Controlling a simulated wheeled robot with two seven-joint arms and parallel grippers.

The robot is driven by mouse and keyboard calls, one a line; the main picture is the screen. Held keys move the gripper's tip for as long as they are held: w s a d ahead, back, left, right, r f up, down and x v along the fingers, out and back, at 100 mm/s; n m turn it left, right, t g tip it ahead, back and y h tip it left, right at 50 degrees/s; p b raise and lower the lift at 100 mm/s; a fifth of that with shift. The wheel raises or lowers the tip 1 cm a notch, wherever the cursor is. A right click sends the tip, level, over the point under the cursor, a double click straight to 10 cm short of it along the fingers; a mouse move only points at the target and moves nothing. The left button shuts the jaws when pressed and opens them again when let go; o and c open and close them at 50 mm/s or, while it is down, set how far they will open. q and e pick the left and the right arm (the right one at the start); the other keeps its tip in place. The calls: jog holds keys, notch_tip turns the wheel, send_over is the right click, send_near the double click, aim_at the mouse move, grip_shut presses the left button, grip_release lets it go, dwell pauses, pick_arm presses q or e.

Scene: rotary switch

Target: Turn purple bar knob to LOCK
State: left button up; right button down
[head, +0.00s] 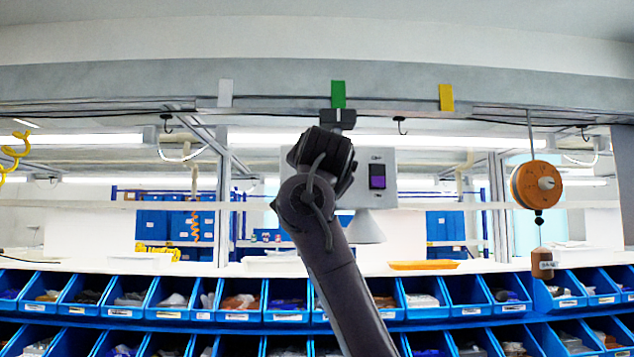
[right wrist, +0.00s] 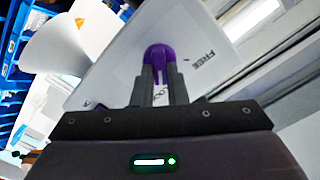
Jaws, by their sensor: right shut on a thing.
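The purple bar knob (right wrist: 158,54) sits on a pale panel (right wrist: 110,70) in the right wrist view. My right gripper (right wrist: 159,84) is shut on it, one dark finger on each side. The word FREE (right wrist: 196,60) is printed right of the knob. The LOCK label (right wrist: 137,90) is partly hidden by the fingers. In the head view the grey box (head: 389,157) stands behind my right arm, which hides the knob and my right fingertips. Which label the knob points at I cannot tell. My left gripper is not in view.
A purple rocker in a black frame (head: 377,177) is on the box's right side. A pale cone (head: 365,228) hangs below the box; it also shows in the right wrist view (right wrist: 58,52). An orange reel (head: 537,185) hangs at right. Blue bins (head: 190,312) line the front.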

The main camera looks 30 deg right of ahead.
jog(key=shift+f+m, duration=0.1)
jog(key=shift+m, duration=0.6)
jog(key=c, duration=1.4)
grip_release()
jog(key=shift+c, duration=0.2)
jog(key=shift+s, duration=0.1)
jog(key=b+v, duration=0.5)
jog(key=v, duration=0.2)
jog(key=shift+s+a, duration=0.25)
